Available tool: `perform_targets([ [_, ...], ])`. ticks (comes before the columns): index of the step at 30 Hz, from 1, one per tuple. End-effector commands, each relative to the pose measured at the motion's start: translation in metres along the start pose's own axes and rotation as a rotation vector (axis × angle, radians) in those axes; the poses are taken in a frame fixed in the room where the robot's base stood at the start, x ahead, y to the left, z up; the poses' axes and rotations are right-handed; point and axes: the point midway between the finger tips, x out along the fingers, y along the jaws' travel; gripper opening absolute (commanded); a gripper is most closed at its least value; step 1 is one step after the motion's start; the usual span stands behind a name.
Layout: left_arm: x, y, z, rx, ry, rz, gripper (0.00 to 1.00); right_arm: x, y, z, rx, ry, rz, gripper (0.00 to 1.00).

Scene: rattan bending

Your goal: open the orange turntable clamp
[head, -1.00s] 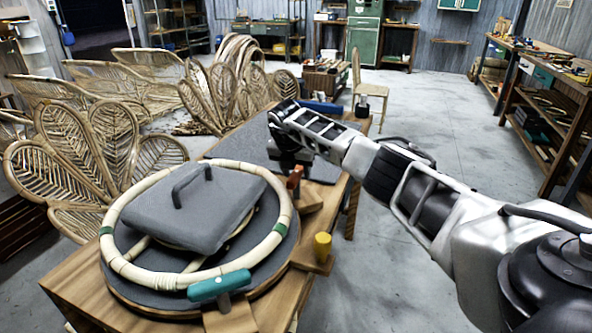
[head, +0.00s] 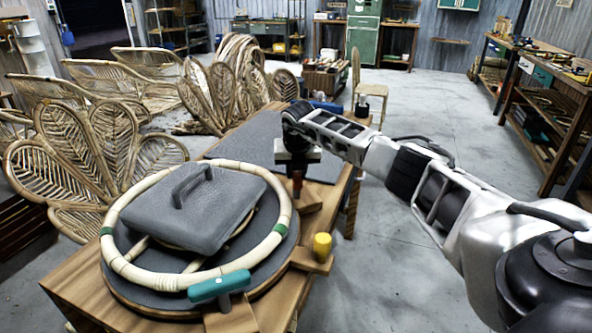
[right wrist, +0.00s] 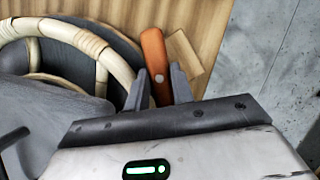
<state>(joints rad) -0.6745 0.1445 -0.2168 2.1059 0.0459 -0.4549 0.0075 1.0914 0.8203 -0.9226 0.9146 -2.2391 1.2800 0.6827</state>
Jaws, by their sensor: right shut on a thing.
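The orange turntable clamp (head: 297,186) stands at the right far edge of the round turntable, on a wooden block. My right gripper (head: 297,172) reaches down over it and hides its upper part in the head view. In the right wrist view the orange clamp handle (right wrist: 155,58) lies between the two dark fingers of my right gripper (right wrist: 160,80), which is shut on it. The pale rattan ring (head: 120,258) lies on the turntable under a grey pad with a handle (head: 190,210). My left gripper is not in view.
The wooden bench (head: 75,285) carries the turntable. Rattan frames (head: 75,150) stand on the left. The floor to the right (head: 400,270) is clear.

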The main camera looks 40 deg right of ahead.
Motion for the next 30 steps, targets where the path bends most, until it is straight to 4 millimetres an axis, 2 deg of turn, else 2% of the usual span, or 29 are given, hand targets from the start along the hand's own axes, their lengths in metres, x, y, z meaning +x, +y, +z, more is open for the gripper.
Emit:
perform_targets([
  [15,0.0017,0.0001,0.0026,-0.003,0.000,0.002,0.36,-0.0002,-0.0021,0.0008,-0.292,-0.001,0.121,0.01],
  [30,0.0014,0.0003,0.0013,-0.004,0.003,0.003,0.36,-0.0004,-0.0020,0.0010,-0.342,-0.001,0.141,0.01],
])
